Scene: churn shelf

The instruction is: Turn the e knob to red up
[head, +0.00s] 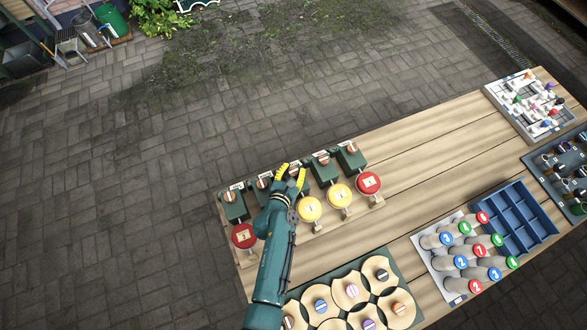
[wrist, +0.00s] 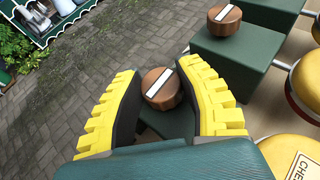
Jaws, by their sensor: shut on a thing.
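A row of dark green boxes with round brown knobs runs along the table's back edge in the head view. My gripper (head: 291,177) is at the middle box, its yellow fingers on both sides of a knob (head: 293,172). In the wrist view my gripper (wrist: 160,92) is shut on this wooden knob (wrist: 161,89), which has a white stripe running slantwise across its top. No red mark shows on it. The letter labels are too small to read, so I cannot tell which is e. A neighbouring knob (wrist: 224,18) stands free on its box.
Red discs (head: 368,183) and yellow discs (head: 310,209) stand in front of the boxes, close to my arm. A tray of pale wooden pieces (head: 352,291), a blue divided tray (head: 516,216) and numbered cylinders (head: 460,262) are to the right. The table's middle planks (head: 440,150) are clear.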

